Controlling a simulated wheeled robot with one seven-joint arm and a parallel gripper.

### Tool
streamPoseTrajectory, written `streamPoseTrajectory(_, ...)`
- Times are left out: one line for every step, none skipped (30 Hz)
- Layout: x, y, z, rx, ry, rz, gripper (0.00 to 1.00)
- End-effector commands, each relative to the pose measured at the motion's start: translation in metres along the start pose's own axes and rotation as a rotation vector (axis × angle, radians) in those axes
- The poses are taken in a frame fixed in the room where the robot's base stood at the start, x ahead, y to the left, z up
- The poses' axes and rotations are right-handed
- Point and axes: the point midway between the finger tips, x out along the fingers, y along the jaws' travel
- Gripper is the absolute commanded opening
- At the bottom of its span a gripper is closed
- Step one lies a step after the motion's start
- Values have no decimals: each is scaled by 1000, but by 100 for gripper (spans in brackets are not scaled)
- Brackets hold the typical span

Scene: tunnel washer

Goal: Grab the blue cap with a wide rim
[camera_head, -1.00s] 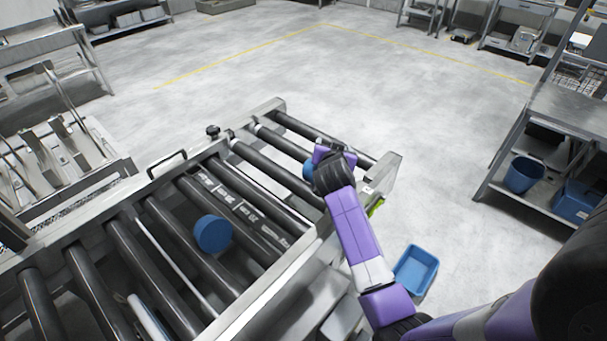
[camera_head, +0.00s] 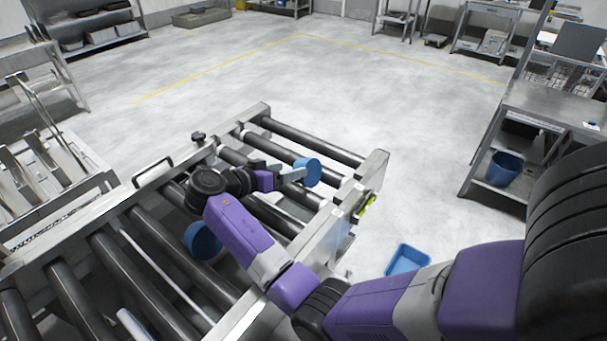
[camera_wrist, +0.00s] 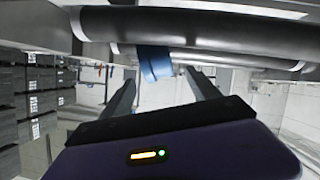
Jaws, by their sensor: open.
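A blue cap (camera_head: 308,172) stands at the far right end of the roller conveyor, its round face seen at an angle. It also shows in the wrist view (camera_wrist: 155,64), just beyond and between my fingertips, below a dark roller. A second blue round cap (camera_head: 203,241) lies farther left among the rollers, partly hidden by my arm. I cannot tell clearly which cap has the wider rim. My gripper (camera_head: 294,175) is open and reaches level from the left toward the first cap. In the wrist view its two fingers (camera_wrist: 161,80) are spread with nothing held between them.
Dark conveyor rollers (camera_head: 316,142) and a metal side frame (camera_head: 330,228) surround the caps. A blue bin (camera_head: 407,259) sits on the floor at right. A blue bucket (camera_head: 504,169) stands on a shelf farther right. The floor behind the conveyor is clear.

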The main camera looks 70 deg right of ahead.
Motion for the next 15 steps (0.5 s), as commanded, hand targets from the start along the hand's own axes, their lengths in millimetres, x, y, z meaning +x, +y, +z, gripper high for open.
streamPoseTrajectory(4, 2, 0, -2, 0, 6, 71)
streamPoseTrajectory(6, 2, -1, -3, 0, 7, 71)
streamPoseTrajectory(11, 2, -1, -3, 0, 7, 71)
streamPoseTrajectory(15, 2, -1, -3, 0, 7, 71)
streamPoseTrajectory(18, 2, -1, -3, 0, 7, 71)
streamPoseTrajectory(22, 2, -1, -3, -1, 7, 71)
streamPoseTrajectory(24, 2, -1, -3, -1, 6, 71)
streamPoseTrajectory(27, 2, -2, -2, 0, 5, 71)
streamPoseTrajectory(31, 3, -3, -2, 0, 6, 71)
streamPoseTrajectory(35, 4, -4, -3, -1, 7, 71)
streamPoseTrajectory(39, 4, -5, -4, -1, 7, 71)
streamPoseTrajectory(45, 4, -6, -4, -1, 7, 71)
streamPoseTrajectory(50, 4, -7, -3, -1, 6, 71)
streamPoseTrajectory(54, 4, -7, -3, -2, 6, 71)
streamPoseTrajectory(60, 4, -6, -3, -2, 6, 71)
